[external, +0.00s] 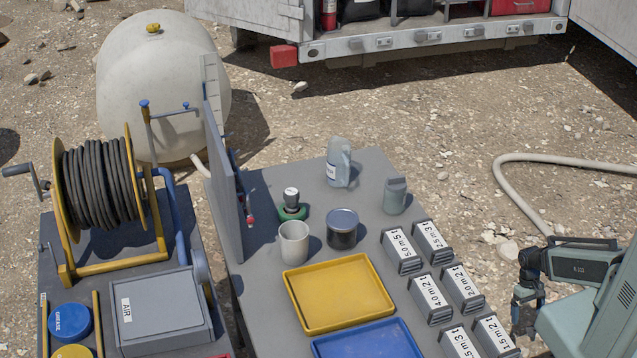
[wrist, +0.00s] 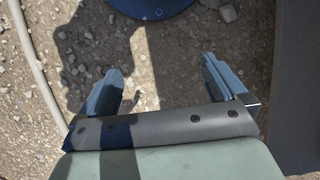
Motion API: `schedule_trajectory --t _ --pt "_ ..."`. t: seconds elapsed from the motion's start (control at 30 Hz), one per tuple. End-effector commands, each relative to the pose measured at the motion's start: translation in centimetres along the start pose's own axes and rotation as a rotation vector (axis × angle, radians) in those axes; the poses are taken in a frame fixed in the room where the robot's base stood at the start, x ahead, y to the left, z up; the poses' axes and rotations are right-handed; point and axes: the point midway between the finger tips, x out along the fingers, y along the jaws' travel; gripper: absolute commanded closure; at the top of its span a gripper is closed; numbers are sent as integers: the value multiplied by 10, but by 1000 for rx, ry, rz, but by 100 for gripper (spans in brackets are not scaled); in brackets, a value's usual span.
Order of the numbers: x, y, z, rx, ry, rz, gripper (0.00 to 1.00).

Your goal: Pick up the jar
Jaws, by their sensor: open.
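The jar (external: 342,229) is a dark, squat, round container with a grey-blue lid. It stands upright on the grey table (external: 265,330), behind the yellow tray and just right of a pale cup (external: 294,242). My gripper (external: 521,308) is at the right of the external view, beyond the table's right side and well apart from the jar. In the wrist view my gripper (wrist: 160,82) has its two blue-grey fingers spread wide with nothing between them, above gravel. I cannot make out the jar in the wrist view.
A yellow tray (external: 296,322) and blue tray (external: 377,349) lie in front. A clear bottle (external: 338,162), grey-green canister (external: 395,195) and small green-based item (external: 292,205) stand behind. Several labelled blocks (external: 430,298) line the right. An upright panel (external: 222,180) borders the left.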

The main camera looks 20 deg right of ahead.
Motion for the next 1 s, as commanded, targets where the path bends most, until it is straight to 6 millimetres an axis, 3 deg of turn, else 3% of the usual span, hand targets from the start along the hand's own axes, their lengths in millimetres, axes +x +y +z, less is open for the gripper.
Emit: schedule_trajectory --t 0.1,0.57,0.77,1.0 --pt "-32 -1 -25 -4 64 0 2" --pt "-157 -18 -102 -118 259 19 2" --pt "-216 -43 -131 -255 313 44 2" --pt "-291 -93 -159 -501 346 90 2"
